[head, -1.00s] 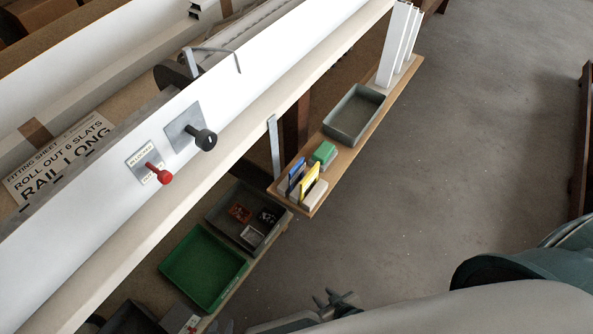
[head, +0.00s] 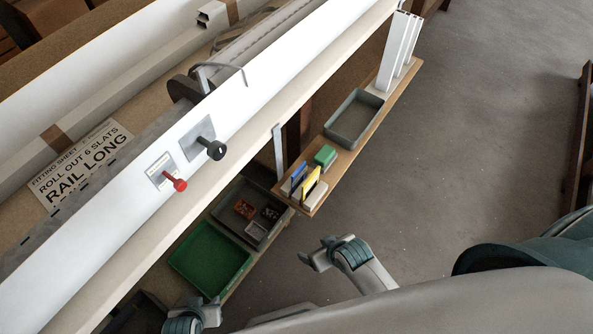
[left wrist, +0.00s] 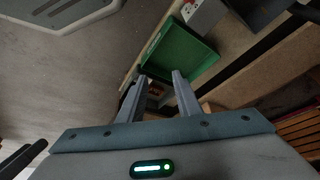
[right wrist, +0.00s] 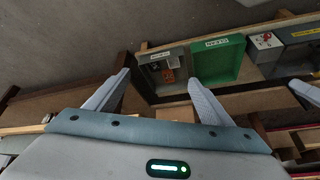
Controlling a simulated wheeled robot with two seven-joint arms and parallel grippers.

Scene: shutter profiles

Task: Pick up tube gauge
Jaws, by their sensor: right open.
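A yellow upright gauge plate (head: 310,185) and a blue upright plate (head: 294,178) stand in light holders at the near end of the wooden side shelf; I cannot tell which is the tube gauge. My right gripper (head: 313,250) is open and empty, below and apart from that shelf end. In the right wrist view its fingers (right wrist: 160,80) are spread, with a grey tray behind them. My left gripper (head: 195,303) is low by the green tray. In the left wrist view its fingers (left wrist: 160,78) are apart with nothing visibly between them.
A green tray (head: 243,273) and a grey tray (head: 226,227) with small parts lie on a low shelf. A green block (head: 325,155) and an empty grey tray (head: 347,135) share the side shelf. The long white rail (head: 110,205) has black and red knobs.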

